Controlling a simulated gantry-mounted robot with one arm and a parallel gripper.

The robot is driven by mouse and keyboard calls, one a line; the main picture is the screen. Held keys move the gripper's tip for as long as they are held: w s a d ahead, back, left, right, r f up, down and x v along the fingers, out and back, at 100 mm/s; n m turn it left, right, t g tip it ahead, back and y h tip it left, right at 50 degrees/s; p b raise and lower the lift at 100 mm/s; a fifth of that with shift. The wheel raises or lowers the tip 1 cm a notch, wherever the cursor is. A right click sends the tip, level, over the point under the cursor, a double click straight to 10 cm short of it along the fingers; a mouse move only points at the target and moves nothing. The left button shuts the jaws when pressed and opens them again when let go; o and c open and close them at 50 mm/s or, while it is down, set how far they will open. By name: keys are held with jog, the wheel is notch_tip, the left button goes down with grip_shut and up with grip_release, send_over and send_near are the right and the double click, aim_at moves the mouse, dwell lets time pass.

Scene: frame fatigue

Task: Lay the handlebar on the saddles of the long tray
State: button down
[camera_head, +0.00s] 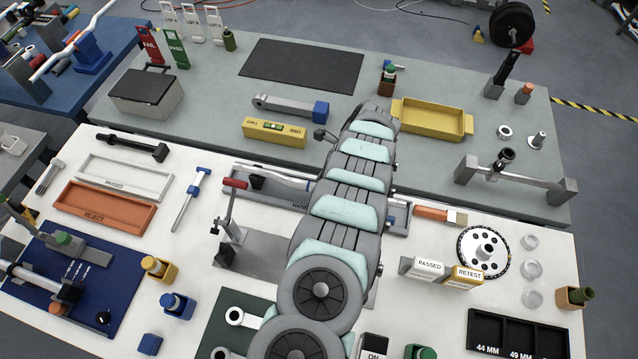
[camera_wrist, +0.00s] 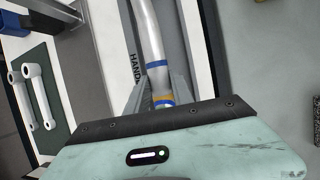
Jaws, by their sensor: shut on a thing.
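The handlebar (camera_wrist: 151,45) is a silver tube with blue bands and an orange band, seen in the wrist view. My gripper (camera_wrist: 159,88) is shut on it near the banded part, with a grey finger on each side. The long tray (camera_wrist: 116,48) is grey with lettering on its side, and it lies under the bar. I cannot tell whether the bar touches the saddles.
A clamp with a red handle (camera_head: 235,184) stands at the tray's left. A wood-handled brush (camera_head: 434,214) and the PASSED and RETEST blocks (camera_head: 428,268) are to the right. A yellow tray (camera_head: 428,121) and a yellow level (camera_head: 274,132) lie behind.

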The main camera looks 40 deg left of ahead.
jog(key=shift+f+b, duration=0.35)
jog(key=shift+f, duration=0.05)
jog(key=c, duration=1)
grip_release()
jog(key=shift+c, duration=0.2)
jog(key=shift+r, duration=0.15)
jog(key=b+v, duration=0.1)
jog(key=v, duration=0.9)
jog(key=shift+w+r, duration=0.15)
jog(key=shift+r, duration=0.1)
